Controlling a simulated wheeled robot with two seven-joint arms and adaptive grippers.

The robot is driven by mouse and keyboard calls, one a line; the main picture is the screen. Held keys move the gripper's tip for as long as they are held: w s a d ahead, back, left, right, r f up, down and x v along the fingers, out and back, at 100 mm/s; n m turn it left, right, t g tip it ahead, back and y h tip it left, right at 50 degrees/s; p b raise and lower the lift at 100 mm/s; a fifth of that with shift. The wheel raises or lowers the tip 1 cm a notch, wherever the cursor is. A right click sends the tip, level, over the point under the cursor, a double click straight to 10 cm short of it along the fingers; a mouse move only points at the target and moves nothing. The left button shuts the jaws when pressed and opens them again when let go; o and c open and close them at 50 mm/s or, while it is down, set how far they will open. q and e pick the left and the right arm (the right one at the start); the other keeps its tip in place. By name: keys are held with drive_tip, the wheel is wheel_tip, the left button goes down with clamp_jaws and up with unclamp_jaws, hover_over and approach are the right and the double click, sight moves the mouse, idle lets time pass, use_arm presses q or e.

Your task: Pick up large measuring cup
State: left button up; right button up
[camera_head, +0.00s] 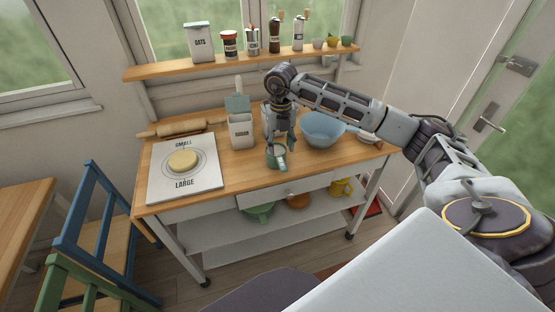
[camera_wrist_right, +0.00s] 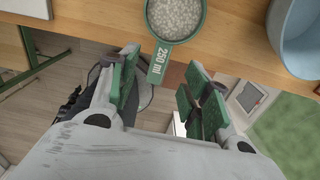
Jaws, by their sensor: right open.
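The green measuring cup (camera_head: 275,161) stands at the front edge of the worktop, below my right gripper (camera_head: 282,138). In the right wrist view its handle (camera_wrist_right: 160,58), marked 250 ml, points toward my right gripper (camera_wrist_right: 163,82). The cup is filled with small white grains. The right gripper is open and empty; its green finger pads lie on either side of the handle's end, and I cannot tell how far above it they are. My left gripper is not in view.
A blue bowl (camera_head: 322,130) stands right of the gripper and a white sugar canister (camera_head: 241,132) left of it. A dough board (camera_head: 185,190) with dough lies at the left. A shelf (camera_head: 240,66) with jars hangs behind.

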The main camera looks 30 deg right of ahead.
sight(281, 160)
drive_tip(key=shift+f, duration=1.6)
drive_tip(key=shift+s+f+p, duration=0.1)
drive_tip(key=shift+f+p, duration=0.7)
drive_tip(key=shift+f, duration=1.8)
clamp_jaws()
